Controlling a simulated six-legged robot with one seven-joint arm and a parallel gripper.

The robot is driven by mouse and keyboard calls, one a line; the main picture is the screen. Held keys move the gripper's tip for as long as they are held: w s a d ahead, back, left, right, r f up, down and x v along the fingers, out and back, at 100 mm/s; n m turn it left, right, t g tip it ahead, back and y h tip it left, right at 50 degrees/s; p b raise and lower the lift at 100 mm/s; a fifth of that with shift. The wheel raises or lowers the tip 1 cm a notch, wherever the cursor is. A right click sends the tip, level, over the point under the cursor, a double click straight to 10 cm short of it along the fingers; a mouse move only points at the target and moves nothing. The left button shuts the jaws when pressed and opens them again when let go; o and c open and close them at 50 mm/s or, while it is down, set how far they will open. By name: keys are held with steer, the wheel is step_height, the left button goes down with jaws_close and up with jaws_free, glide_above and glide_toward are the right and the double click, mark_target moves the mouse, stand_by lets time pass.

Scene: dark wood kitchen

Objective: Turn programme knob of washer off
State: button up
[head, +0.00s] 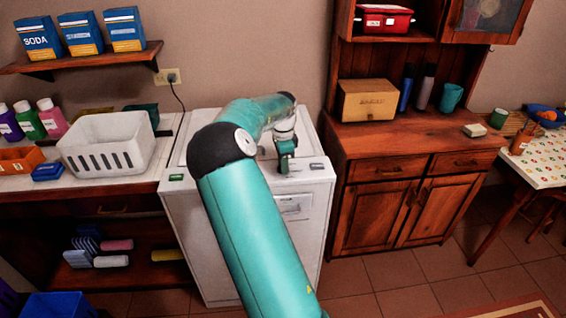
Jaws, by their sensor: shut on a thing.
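The white washer (184,225) stands in the middle of the head view, against the wall. Its control strip runs along the top front edge, with a small green-lit display at the left end and a small dark mark at the right. My teal arm reaches across the washer from below and bends down over its top. My gripper (286,166) points down at the right part of the control strip, small in the picture. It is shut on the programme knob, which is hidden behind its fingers. The knob's pointer and setting cannot be seen.
A counter with a white basket (108,143) and several bottles adjoins the washer on the left. A dark wood cabinet (385,215) stands close on the right. A shelf (85,59) with blue boxes hangs above left. Tiled floor is free at the front right.

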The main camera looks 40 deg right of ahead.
steer(key=n, duration=0.4)
steer(key=shift+n, duration=0.4)
steer(key=n, duration=0.3)
steer(key=shift+n, duration=0.3)
steer(key=n, duration=0.4)
steer(key=shift+n, duration=2.2)
steer(key=o, duration=1)
